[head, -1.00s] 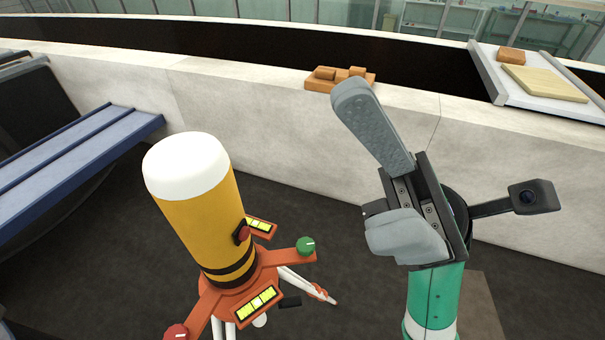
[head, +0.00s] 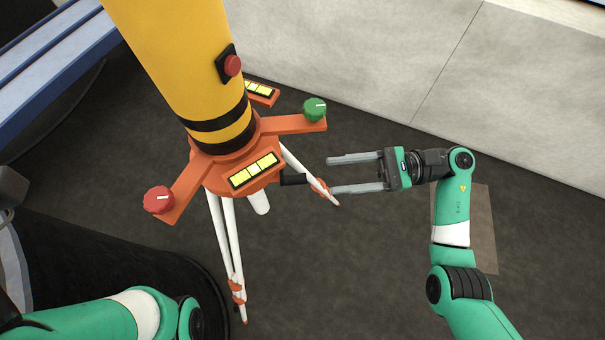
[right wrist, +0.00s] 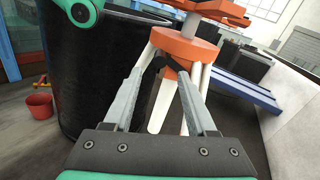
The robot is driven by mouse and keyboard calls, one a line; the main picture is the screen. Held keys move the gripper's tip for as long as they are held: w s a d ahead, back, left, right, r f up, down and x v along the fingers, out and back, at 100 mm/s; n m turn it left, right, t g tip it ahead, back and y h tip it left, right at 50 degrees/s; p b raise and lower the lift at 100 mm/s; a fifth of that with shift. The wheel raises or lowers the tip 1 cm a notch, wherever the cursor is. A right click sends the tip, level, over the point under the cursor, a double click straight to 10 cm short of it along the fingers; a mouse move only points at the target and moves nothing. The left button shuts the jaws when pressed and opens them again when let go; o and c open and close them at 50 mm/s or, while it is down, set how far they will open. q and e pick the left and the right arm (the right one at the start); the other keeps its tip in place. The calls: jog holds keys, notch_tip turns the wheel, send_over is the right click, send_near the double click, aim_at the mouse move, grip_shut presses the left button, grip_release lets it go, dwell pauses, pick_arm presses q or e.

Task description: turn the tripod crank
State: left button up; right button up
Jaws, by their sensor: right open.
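The tripod (head: 215,175) has an orange head, white legs and a tall yellow cylinder (head: 185,70) with black bands. Its short black crank (head: 294,179) sticks out to the right from under the head, beside a yellow level vial. My right gripper (head: 331,175) is open and empty, its two grey fingers pointing left at the crank, with the tips just right of its end. In the right wrist view the black crank (right wrist: 165,64) shows between the fingertips, in front of the orange hub and white legs. My left arm is at lower left; its jaws are not visible.
The head carries a green knob (head: 314,109) and a red knob (head: 158,199) on arms. A black round tub (head: 130,255) stands at lower left, and a blue bench (head: 50,70) is at upper left. A pale wall (head: 400,70) runs behind.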

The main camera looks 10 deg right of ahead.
aim_at(302, 176)
jog(key=a, duration=0.5)
jog(key=w+a, duration=0.1)
jog(key=a, duration=0.2)
grip_shut()
dwell(1.1)
